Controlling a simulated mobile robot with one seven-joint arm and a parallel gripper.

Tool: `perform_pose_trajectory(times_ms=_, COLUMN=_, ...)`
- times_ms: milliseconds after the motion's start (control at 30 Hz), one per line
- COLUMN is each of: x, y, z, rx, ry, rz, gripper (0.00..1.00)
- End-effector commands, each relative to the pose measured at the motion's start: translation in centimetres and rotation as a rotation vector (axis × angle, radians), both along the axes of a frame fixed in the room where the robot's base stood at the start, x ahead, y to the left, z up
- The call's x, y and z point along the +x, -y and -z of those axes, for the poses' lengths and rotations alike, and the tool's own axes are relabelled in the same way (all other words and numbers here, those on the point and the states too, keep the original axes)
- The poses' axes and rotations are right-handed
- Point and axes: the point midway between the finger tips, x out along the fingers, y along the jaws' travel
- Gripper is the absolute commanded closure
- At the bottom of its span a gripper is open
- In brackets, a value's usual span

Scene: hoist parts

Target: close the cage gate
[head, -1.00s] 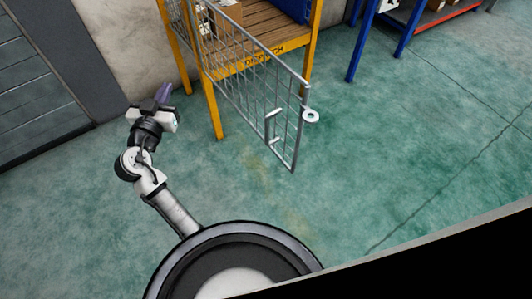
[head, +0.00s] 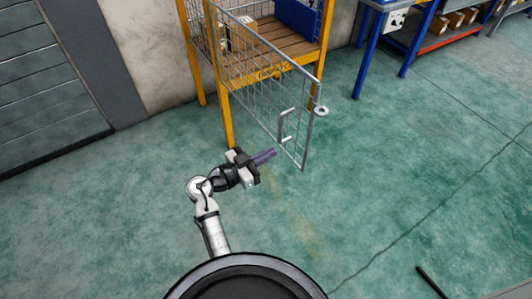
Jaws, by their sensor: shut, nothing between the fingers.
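The cage gate (head: 262,82) is a grey wire-mesh panel that stands swung out from the yellow-framed cage (head: 227,112). Its hinge side is at the cage's front left post, and its free edge points toward the lower right. A grey bar handle (head: 285,126) sits near the free edge, and a round latch eye (head: 321,110) sticks out beyond it. My gripper (head: 272,154) is shut and empty. It appears just left of the gate's lower free corner, on the near side of the panel. I cannot tell whether it touches the mesh.
The cage has a wooden deck (head: 270,45) with a blue bin (head: 298,17) on it. A blue-legged workbench (head: 364,52) stands to the right against the wall. A grey shutter door (head: 45,85) is at the left. The green floor (head: 400,170) right of the gate is clear.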

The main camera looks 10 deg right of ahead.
Motion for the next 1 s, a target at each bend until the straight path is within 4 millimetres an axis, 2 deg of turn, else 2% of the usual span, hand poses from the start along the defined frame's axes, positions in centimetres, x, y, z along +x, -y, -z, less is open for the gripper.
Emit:
perform_pose_trajectory(times_ms=33, x=0.4, y=1.2, z=-0.3, rx=0.001, ry=-0.001, rz=0.005, gripper=1.0)
perform_pose_trajectory(times_ms=200, x=1.8, y=4.7, z=-0.4, rx=0.0, ry=0.0, rz=0.003, gripper=1.0)
perform_pose_trajectory(times_ms=500, x=3.6, y=8.9, z=-0.3, rx=0.001, ry=0.0, rz=0.001, gripper=1.0)
perform_pose_trajectory(times_ms=700, x=4.0, y=9.7, z=0.0, rx=0.001, ry=0.0, rz=-0.002, gripper=1.0)
perform_pose_trajectory(times_ms=1000, x=4.0, y=9.7, z=0.0, rx=0.001, ry=0.0, rz=-0.003, gripper=1.0)
